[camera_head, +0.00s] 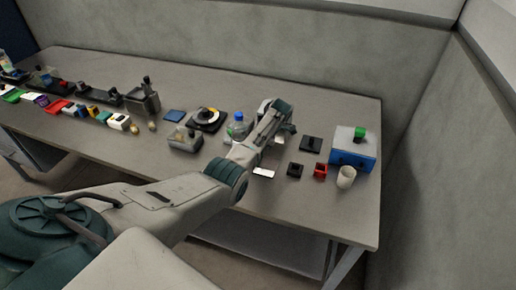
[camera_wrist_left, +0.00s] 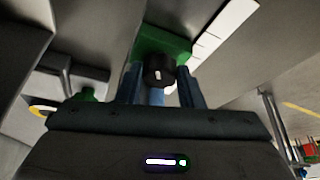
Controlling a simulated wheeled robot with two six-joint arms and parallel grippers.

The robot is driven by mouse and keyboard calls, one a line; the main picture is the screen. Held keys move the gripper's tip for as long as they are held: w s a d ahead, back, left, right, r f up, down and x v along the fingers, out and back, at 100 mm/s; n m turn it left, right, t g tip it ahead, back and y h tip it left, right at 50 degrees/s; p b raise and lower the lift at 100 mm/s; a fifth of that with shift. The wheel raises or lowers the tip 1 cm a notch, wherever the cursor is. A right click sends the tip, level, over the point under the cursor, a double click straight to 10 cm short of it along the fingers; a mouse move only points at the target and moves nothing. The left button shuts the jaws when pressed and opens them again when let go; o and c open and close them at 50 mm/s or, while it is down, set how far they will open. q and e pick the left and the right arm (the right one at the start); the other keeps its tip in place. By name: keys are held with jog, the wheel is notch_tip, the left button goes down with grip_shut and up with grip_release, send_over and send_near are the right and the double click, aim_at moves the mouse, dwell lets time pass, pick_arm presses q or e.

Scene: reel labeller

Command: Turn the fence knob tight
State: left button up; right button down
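In the left wrist view a round black knob (camera_wrist_left: 159,71) with a small pale mark on its face stands in front of a green block (camera_wrist_left: 163,46). My left gripper (camera_wrist_left: 160,75) has one finger on each side of this knob. Whether the fingers press on it cannot be told. In the head view my left gripper (camera_head: 284,116) is over the middle-right of the table, and the knob is hidden behind the gripper and arm. My right gripper is not in view.
On the table (camera_head: 225,195), a blue box (camera_head: 352,158), white cup (camera_head: 346,178), red block (camera_head: 320,171), small black block (camera_head: 295,170) and black pad (camera_head: 311,144) lie right of the gripper. A bottle (camera_head: 238,128) and round black device (camera_head: 207,119) stand left. The front right is clear.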

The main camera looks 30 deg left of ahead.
pick_arm(q)
jog(key=shift+s+r+m+t+y+p, duration=0.15)
jog(key=shift+m+t+p, duration=0.1)
jog(key=shift+m+p, duration=0.45)
jog(key=shift+r+m+t+y+p, duration=0.15)
jog(key=shift+m+t+p, duration=0.1)
jog(key=shift+m+p, duration=0.4)
jog(key=shift+s+d+f+m+t+p, duration=0.1)
jog(key=shift+m+t+p, duration=0.3)
jog(key=shift+m+p, duration=0.35)
jog(key=shift+s+m+t, duration=0.1)
jog(key=shift+m+t, duration=0.2)
jog(key=shift+m, duration=0.7)
jog(key=m, duration=0.1)
jog(key=m+t, duration=0.1)
jog(key=m, duration=0.1)
jog(key=shift+s+f+m+p, duration=0.15)
jog(key=shift+m+p, duration=0.15)
jog(key=shift+p, duration=0.05)
jog(key=shift+s+m+t, duration=0.1)
jog(key=shift+m+t, duration=0.8)
jog(key=shift+m, duration=1)
jog(key=shift+h, duration=0.4)
jog(key=o, duration=1)
jog(key=shift+c, duration=0.2)
